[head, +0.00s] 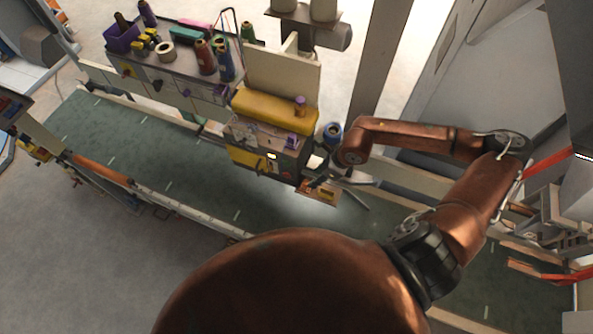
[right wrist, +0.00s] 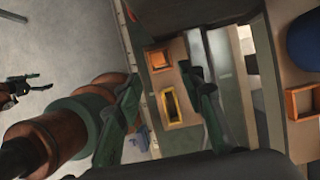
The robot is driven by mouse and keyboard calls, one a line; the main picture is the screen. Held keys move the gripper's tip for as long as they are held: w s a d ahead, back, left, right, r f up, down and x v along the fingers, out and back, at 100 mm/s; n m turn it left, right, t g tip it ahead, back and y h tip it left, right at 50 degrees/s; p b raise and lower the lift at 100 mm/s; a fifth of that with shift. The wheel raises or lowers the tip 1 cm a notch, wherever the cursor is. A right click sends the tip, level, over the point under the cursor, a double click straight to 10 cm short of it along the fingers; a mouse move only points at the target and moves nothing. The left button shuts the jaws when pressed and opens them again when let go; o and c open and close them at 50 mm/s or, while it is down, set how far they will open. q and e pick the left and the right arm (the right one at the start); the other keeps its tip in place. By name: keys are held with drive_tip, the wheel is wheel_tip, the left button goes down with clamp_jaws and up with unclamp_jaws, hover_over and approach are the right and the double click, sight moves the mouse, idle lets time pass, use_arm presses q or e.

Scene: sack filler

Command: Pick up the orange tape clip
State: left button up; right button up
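In the right wrist view, a small square orange piece (right wrist: 160,59) sits on a tan board (right wrist: 168,84), beside a yellow rectangular frame (right wrist: 172,106). Another orange square frame (right wrist: 303,102) lies on a tan surface at the right. I cannot tell for certain which orange piece is the tape clip. My right gripper (right wrist: 160,80) is open and empty, its dark fingers on either side of the board. In the head view my right gripper (head: 324,174) is small and dark, above the board (head: 318,192). A dark gripper-like shape (right wrist: 28,88), probably my left gripper, shows at the left edge.
A yellow-topped machine (head: 270,112) stands close beside the right gripper. A green conveyor belt (head: 150,140) runs beneath. A grey shelf (head: 180,70) with spools and a purple bin (head: 122,38) stands at upper left. A post (head: 380,60) rises behind the arm.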

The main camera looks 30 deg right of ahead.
sight(307, 182)
drive_tip(key=shift+s+a+f+p, duration=0.1)
drive_tip(key=shift+a+f+p, duration=0.25)
drive_tip(key=shift+f, duration=0.2)
drive_tip(key=shift+s+a+f+p, duration=0.1)
drive_tip(key=shift+a+f+p, duration=0.2)
drive_tip(key=shift+f, duration=0.2)
drive_tip(key=shift+w+a+f+p, duration=0.25)
drive_tip(key=shift+w+f+p, duration=0.45)
drive_tip(key=shift+w+f, duration=0.5)
drive_tip(key=shift+w+a+f, duration=0.15)
drive_tip(key=shift+w+f, duration=0.15)
drive_tip(key=shift+f, duration=0.35)
drive_tip(key=shift+s+f, duration=0.2)
drive_tip(key=shift+f, duration=0.15)
drive_tip(key=shift+s, duration=0.15)
drive_tip(key=shift+w, duration=0.25)
drive_tip(key=c, duration=0.3)
drive_tip(key=shift+s, duration=0.2)
drive_tip(key=c, duration=0.5)
drive_tip(key=shift+c, duration=0.6)
use_arm(q)
drive_tip(key=s+r, duration=0.2)
drive_tip(key=s, duration=0.1)
drive_tip(key=shift+r, duration=0.4)
use_arm(e)
drive_tip(key=shift+w, duration=0.1)
clamp_jaws()
